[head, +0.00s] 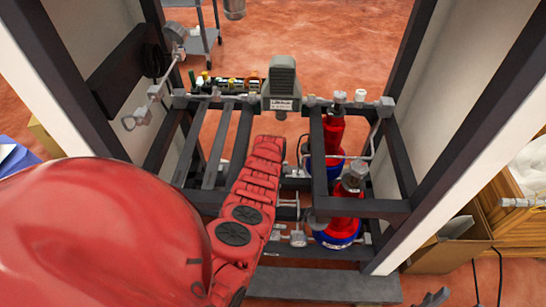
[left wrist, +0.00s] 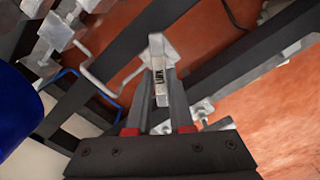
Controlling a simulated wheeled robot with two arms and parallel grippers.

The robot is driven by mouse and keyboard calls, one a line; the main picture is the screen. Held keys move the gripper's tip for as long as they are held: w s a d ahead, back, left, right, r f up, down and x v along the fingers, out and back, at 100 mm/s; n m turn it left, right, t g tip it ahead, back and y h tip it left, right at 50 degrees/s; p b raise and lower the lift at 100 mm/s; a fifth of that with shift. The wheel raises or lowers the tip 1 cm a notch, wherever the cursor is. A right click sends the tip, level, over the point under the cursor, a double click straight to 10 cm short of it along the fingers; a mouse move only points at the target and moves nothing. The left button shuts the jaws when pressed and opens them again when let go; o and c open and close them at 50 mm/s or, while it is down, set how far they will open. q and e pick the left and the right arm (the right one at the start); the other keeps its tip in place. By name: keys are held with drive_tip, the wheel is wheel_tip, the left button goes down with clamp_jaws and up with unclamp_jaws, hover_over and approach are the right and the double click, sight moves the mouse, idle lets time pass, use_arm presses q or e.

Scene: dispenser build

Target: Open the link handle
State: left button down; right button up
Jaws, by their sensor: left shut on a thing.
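In the left wrist view my left gripper (left wrist: 160,84) is shut on a light grey metal link handle (left wrist: 156,48). The handle stands between the two grey fingers, and its upper end shows beyond the fingertips. A bent metal rod (left wrist: 100,82) runs beside it on the left. In the head view my red left arm reaches from the lower left into the dark dispenser frame (head: 318,150). The arm hides the fingers and the held handle there. I cannot see how far the handle has turned. My right gripper is not in either view.
Two red and blue bottles (head: 345,205) stand in the frame, right of my arm. A grey box-shaped part (head: 283,80) sits on the back bar. Dark posts and white panels close in both sides. A cardboard box (head: 450,245) is at the right.

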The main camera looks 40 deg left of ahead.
use_arm(q)
drive_tip(key=shift+r+n, duration=0.1)
drive_tip(key=shift+n, duration=1.5)
drive_tip(key=c, duration=0.8)
unclamp_jaws()
wheel_tip(320, 180, up, 8)
drive_tip(key=p, duration=0.6)
drive_tip(key=shift+r, duration=0.1)
wheel_tip(320, 180, up, 9)
drive_tip(key=p, duration=0.2)
